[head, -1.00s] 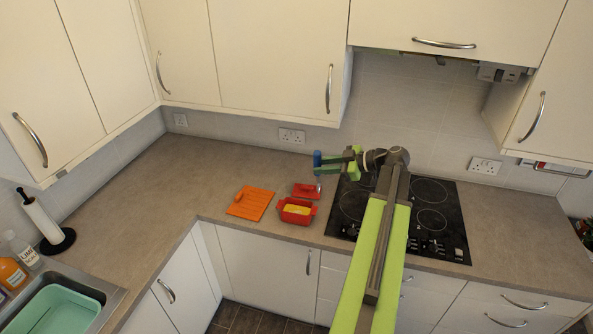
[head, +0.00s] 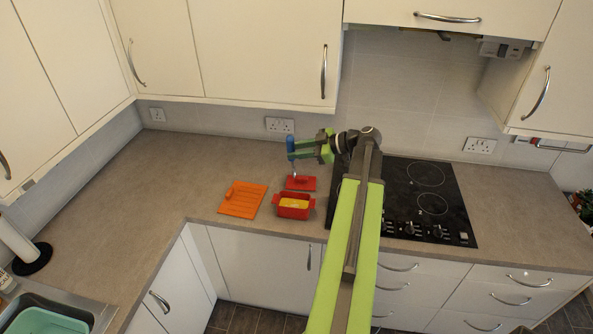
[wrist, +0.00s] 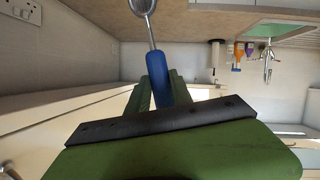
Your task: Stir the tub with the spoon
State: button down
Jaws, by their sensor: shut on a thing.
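A red tub (head: 292,213) with yellow contents (head: 293,203) stands on the counter near its front edge, left of the hob. My gripper (head: 296,150) is shut on the blue handle of the spoon (head: 290,146). It holds the spoon upright above the counter, behind the tub, with the bowl end down. In the wrist view the blue handle (wrist: 158,78) sits between the green fingers, and the metal bowl (wrist: 142,6) is partly cut off at the top edge. In the head view the spoon's bowl shows over a red lid (head: 306,183); I cannot tell whether they touch.
An orange board (head: 243,199) lies left of the tub. The black hob (head: 425,205) is to the right, partly behind my arm. A sink with a green basin (head: 45,318) is at the lower left. The counter (head: 150,185) left of the board is clear.

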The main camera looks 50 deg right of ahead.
notch_tip(320, 180, down, 7)
jog(key=b, duration=0.5)
jog(key=shift+w+r, duration=0.15)
jog(key=shift+w, duration=0.1)
